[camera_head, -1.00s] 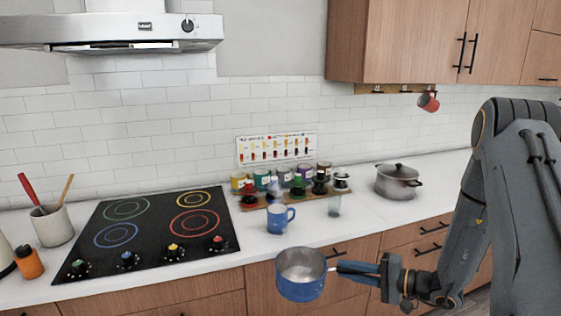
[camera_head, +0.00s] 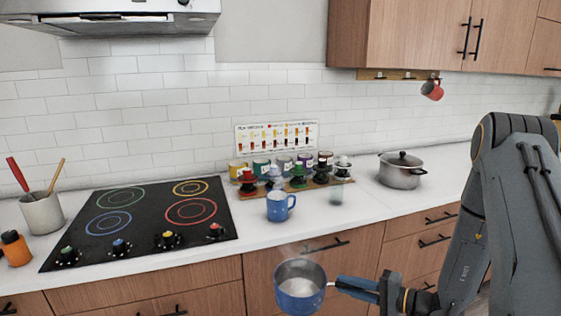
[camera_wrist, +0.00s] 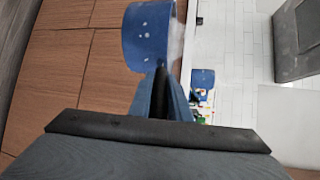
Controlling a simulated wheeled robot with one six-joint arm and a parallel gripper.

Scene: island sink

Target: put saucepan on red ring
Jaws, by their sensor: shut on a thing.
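A blue saucepan (camera_head: 299,285) with a pale inside is held upright in front of the counter's drawers, and faint steam rises from it. My gripper (camera_head: 340,283) is shut on the saucepan's handle, to the right of the pan. In the wrist view, the saucepan (camera_wrist: 150,38) sits beyond my gripper's fingers (camera_wrist: 160,88). The red ring (camera_head: 191,211) is on the black cooktop (camera_head: 140,245), at its right side, up and left of the saucepan. Nothing stands on the red ring.
A blue mug (camera_head: 279,206) stands on the counter right of the cooktop, before a rack of colored jars. A lidded grey pot (camera_head: 401,171) stands farther right. A utensil crock (camera_head: 42,212) and an orange bottle (camera_head: 15,248) stand left. Knobs line the cooktop's front.

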